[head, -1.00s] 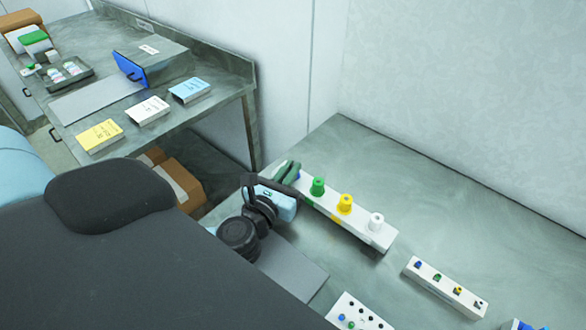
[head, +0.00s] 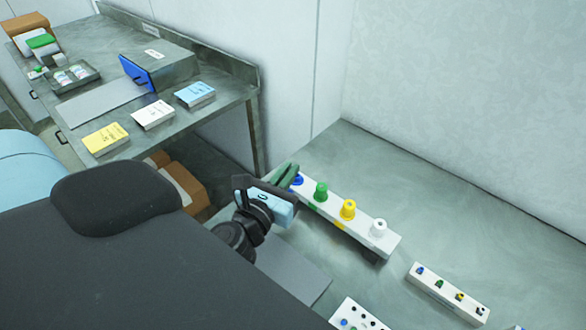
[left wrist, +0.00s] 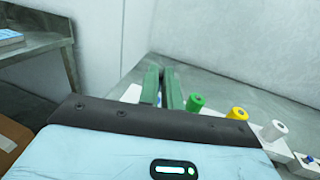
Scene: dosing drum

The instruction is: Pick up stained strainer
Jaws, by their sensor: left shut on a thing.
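My left gripper (head: 286,175) is at the far left end of a white rack (head: 388,244), with its green fingers close together. The thing between them is hidden, and I cannot tell what it is. On the rack stand a green piece (head: 321,191), a yellow piece (head: 348,209) and a white piece (head: 378,228). A blue piece (head: 298,181) shows right beside my fingertips, partly covered. In the left wrist view my fingers (left wrist: 161,75) point away, left of the green piece (left wrist: 195,102). No stain can be made out. My right gripper is not in view.
A small white block (head: 448,294) with coloured pegs and another white block (head: 356,316) stand at the front right. A grey mat (head: 292,272) lies below my gripper. The bench (head: 440,190) behind the rack is clear up to the wall.

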